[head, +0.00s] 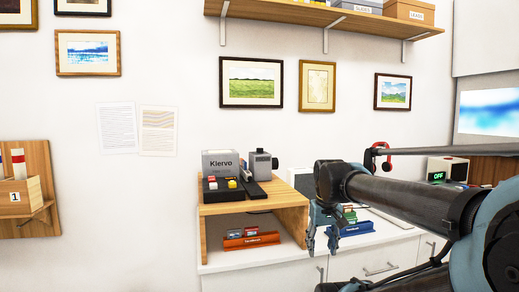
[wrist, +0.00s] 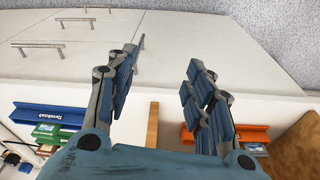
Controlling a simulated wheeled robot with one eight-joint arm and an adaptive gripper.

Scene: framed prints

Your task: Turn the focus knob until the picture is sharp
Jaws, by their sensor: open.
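A blurred blue and white picture (head: 487,112) shows on a pale panel at the far right of the head view. A small dark grey device with a round lens-like front (head: 262,162) stands on a wooden stand, beside a grey box marked Klervo (head: 219,163). I cannot make out which part is the focus knob. My gripper (head: 322,243) is open and empty, pointing down, right of the wooden stand and in front of the white cabinet. In the wrist view its fingers (wrist: 163,62) are spread, with nothing between them but the pale cabinet front.
The wooden stand (head: 290,212) sits on a white cabinet (head: 262,281) with bar handles. An orange tray (head: 250,240) lies under it and a blue tray (head: 352,229) lies to its right. A device reading OFF (head: 437,176) stands behind my arm. A wall shelf (head: 300,12) hangs above.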

